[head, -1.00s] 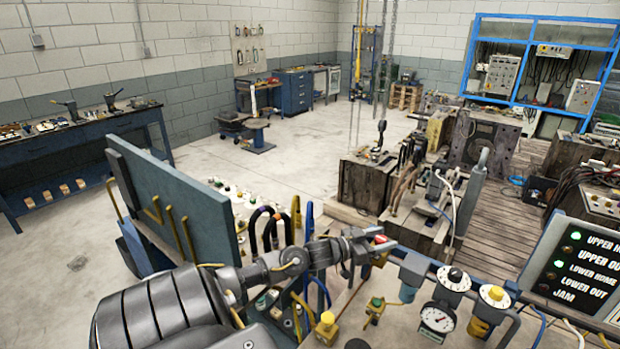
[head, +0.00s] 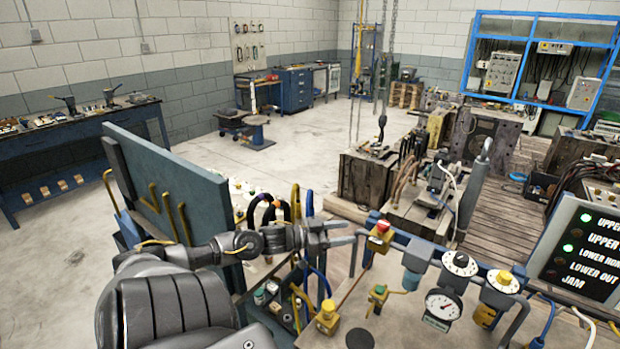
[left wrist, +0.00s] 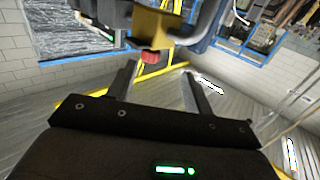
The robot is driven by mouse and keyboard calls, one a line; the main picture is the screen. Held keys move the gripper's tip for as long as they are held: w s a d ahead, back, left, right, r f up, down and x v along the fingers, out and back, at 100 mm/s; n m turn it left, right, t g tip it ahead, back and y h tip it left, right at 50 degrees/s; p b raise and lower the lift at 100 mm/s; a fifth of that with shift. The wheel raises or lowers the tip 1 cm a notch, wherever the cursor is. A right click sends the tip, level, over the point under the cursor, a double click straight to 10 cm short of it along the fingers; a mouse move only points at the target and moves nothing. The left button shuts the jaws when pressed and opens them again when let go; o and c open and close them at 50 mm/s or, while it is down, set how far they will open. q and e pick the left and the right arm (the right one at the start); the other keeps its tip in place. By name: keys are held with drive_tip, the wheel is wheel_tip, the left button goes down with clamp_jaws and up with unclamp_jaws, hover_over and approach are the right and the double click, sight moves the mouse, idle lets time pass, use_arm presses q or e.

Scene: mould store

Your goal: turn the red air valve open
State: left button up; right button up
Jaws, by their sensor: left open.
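The red air valve knob (head: 383,226) sits on a yellow valve body (head: 379,242) at the left end of the blue pipe rail. My left gripper (head: 352,231) is open and empty, just left of the valve, with a small gap between its fingertips and the yellow body. In the left wrist view the red knob (left wrist: 151,57) and yellow body (left wrist: 158,25) show beyond the open fingers (left wrist: 159,70). The knob lies nearer the left finger. How far the knob is turned cannot be told. My right gripper is not in view.
Right of the valve the rail carries a pressure gauge (head: 443,305) and white dials (head: 460,264). A status panel (head: 580,255) stands at the far right. Yellow fittings (head: 327,318) stand below on the bench. A blue-grey board (head: 170,205) stands behind my left arm.

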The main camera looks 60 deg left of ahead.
use_arm(q)
drive_tip(key=s+a+f+n+g+y, duration=0.1)
drive_tip(key=s+a+f+y, duration=0.1)
drive_tip(key=f, duration=0.6)
drive_tip(key=s+a+f+n+y+b, duration=0.1)
drive_tip(key=s+a+f+y, duration=0.1)
drive_tip(key=f, duration=0.7)
drive_tip(key=s+a+f+n+g+y+b, duration=0.1)
drive_tip(key=s+a+f+n+y, duration=0.1)
drive_tip(key=f, duration=0.7)
drive_tip(key=shift+s+f+g+y, duration=0.2)
drive_tip(key=shift+f+g+y, duration=0.1)
drive_tip(key=shift+y, duration=0.2)
drive_tip(key=shift+r, duration=0.1)
